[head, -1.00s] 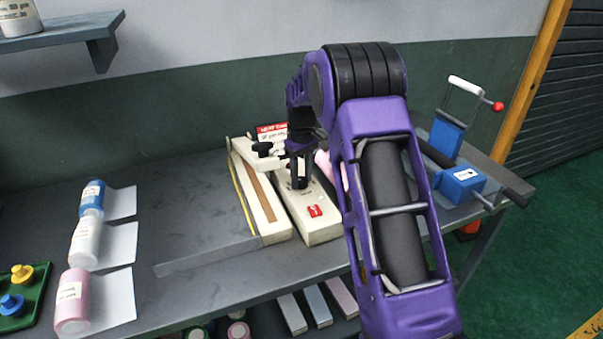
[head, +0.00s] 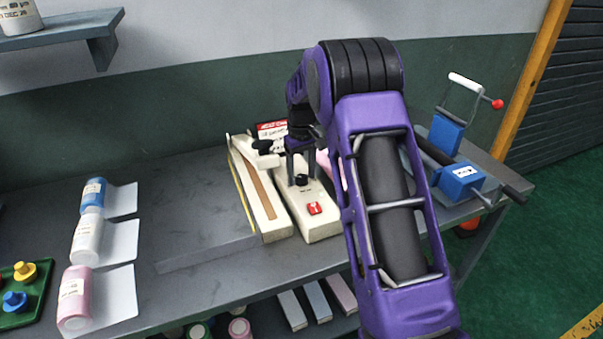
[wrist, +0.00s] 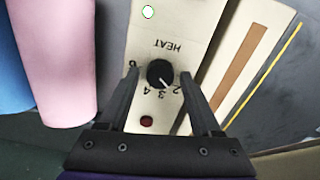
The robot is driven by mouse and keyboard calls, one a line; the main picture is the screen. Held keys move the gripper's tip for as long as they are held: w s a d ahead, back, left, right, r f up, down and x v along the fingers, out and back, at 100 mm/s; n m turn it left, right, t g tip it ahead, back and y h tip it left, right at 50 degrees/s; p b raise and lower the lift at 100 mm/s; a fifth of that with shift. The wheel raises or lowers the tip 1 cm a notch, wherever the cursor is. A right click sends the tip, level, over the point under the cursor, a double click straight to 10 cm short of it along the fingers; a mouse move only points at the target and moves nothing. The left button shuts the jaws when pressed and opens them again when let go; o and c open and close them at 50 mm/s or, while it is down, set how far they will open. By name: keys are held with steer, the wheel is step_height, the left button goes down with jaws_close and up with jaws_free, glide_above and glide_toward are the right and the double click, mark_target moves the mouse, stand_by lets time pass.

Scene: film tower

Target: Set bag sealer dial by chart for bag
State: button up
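The cream bag sealer (head: 322,229) stands on the bench with a red switch at its front. Its black dial (wrist: 160,74) is marked HEAT with numbers around it; the white pointer line aims between 2 and 3. The dial also shows in the head view (head: 301,180). My gripper (wrist: 159,77) is open, one finger on each side of the dial, with gaps and nothing held. In the head view my gripper (head: 301,172) is just above the dial. A red-headed card (head: 271,127), perhaps the chart, stands behind the sealer, partly hidden and unreadable.
A pink roll (wrist: 57,60) and a blue roll (wrist: 8,75) lie beside the sealer. A blue clamp device (head: 461,181) is at right. The bench between bottles and sealer is clear.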

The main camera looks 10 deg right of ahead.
mark_target(302, 177)
steer(key=shift+o, duration=0.2)
step_height(302, 177, up, 17)
steer(key=p, duration=0.1)
steer(key=shift+r+p, duration=0.2)
steer(key=shift+p, duration=0.1)
stand_by(0.3)
